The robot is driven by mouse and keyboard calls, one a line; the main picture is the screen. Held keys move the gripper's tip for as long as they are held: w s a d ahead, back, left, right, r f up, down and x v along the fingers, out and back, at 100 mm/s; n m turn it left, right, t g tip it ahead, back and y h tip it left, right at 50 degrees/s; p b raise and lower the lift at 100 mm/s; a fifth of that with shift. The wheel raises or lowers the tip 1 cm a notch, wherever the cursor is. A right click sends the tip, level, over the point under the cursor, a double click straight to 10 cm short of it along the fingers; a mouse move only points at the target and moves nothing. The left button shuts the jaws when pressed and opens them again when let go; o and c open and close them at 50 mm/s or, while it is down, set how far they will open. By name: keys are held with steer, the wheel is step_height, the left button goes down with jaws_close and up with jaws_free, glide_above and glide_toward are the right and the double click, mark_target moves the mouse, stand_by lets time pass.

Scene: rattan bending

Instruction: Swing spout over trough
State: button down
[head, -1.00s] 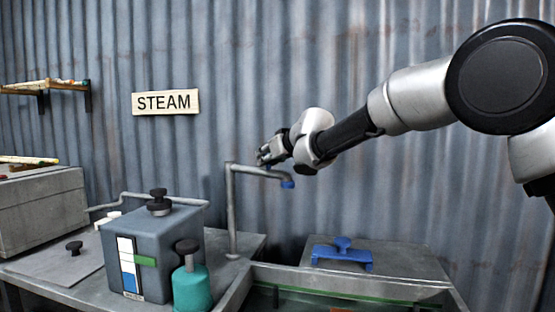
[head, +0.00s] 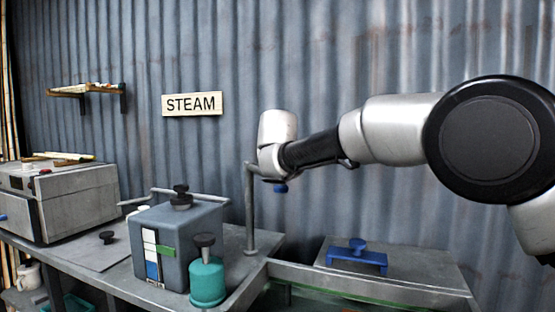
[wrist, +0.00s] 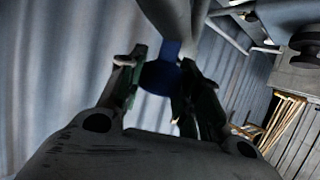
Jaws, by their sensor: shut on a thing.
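The spout (head: 250,212) is a grey upright pipe with a bent top, standing at the left end of the trough. Its blue tip (head: 281,188) shows just below my wrist, which hides most of the top arm. In the wrist view my gripper (wrist: 160,70) is shut on the spout, its two fingers on either side of the blue tip (wrist: 164,76). In the head view the fingers are hidden behind my wrist. The trough (head: 370,294) is a grey-rimmed basin with a green line at the bottom right. I cannot tell whether the tip is above it.
A grey tank (head: 180,245) and a teal bottle (head: 207,281) stand left of the spout. A lid with a blue handle (head: 357,252) lies behind the trough. A STEAM sign (head: 192,104) hangs on the corrugated wall. The space above the trough is clear.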

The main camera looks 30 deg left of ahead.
steer(key=shift+s+a+m+t+h, duration=0.3)
steer(key=shift+s+a+m+h, duration=0.1)
steer(key=shift+s+m+h, duration=0.15)
steer(key=c, duration=1)
jaws_free()
steer(key=shift+s, duration=0.1)
steer(key=v, duration=1.2)
steer(key=shift+d+f, duration=0.1)
steer(key=shift+f, duration=0.05)
